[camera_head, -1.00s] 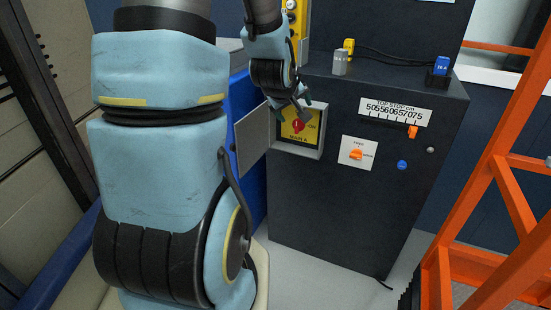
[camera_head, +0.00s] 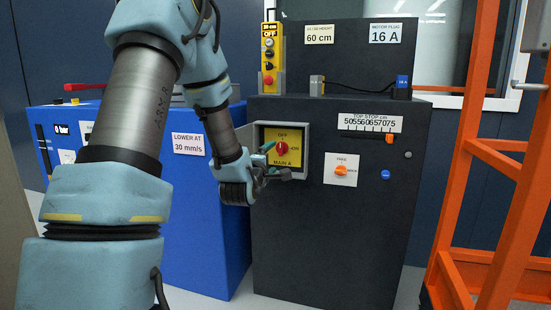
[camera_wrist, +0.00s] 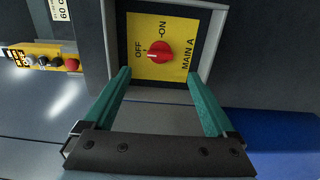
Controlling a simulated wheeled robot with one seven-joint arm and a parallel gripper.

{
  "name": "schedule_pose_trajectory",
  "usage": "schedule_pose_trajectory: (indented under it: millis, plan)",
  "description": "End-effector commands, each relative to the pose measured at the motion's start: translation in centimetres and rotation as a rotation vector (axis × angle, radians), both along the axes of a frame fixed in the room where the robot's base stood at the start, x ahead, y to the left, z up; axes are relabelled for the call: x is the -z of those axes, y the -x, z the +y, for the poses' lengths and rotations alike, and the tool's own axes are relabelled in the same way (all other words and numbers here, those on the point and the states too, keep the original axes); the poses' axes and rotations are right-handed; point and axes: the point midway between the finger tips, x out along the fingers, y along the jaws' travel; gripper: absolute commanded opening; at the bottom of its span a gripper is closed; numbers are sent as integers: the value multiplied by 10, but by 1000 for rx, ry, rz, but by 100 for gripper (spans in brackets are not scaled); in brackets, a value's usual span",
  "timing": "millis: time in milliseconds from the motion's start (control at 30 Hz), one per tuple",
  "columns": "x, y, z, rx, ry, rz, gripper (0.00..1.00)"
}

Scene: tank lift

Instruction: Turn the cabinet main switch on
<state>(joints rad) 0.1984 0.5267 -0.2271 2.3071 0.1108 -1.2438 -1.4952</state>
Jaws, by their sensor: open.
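The cabinet main switch is a red rotary knob (camera_head: 281,148) on a yellow plate marked OFF, ON and MAIN A, inside a recessed box whose door stands open on the left. In the wrist view the knob (camera_wrist: 160,51) has a pale mark on its left side, toward the OFF label. My gripper (camera_head: 277,160) is in front of the box, at its lower left. In the wrist view my gripper (camera_wrist: 160,78) is open and empty, its two teal fingers apart and the knob beyond the gap between their tips. I see no contact with the knob.
The dark cabinet (camera_head: 335,235) also carries an orange switch (camera_head: 341,171), a blue button (camera_head: 385,175) and an orange slider (camera_head: 389,139). A yellow pendant box (camera_head: 272,60) stands on top. A blue unit (camera_head: 205,235) is on the left, an orange frame (camera_head: 500,160) on the right.

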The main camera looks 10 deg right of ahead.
Motion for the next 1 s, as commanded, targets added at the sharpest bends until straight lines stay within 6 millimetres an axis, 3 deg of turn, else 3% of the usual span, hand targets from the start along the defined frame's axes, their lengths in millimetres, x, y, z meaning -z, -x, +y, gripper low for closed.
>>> schedule_pose_trajectory:
  millis: [300, 500, 900, 1000]
  plan:
    - [1, -52, -28, -1, 0, -1, 90]
    - [1, -74, -40, -1, -2, -1, 90]
    - [0, -82, -44, -1, -3, 1, 90]
    - [0, -82, -44, -1, -3, 1, 82]
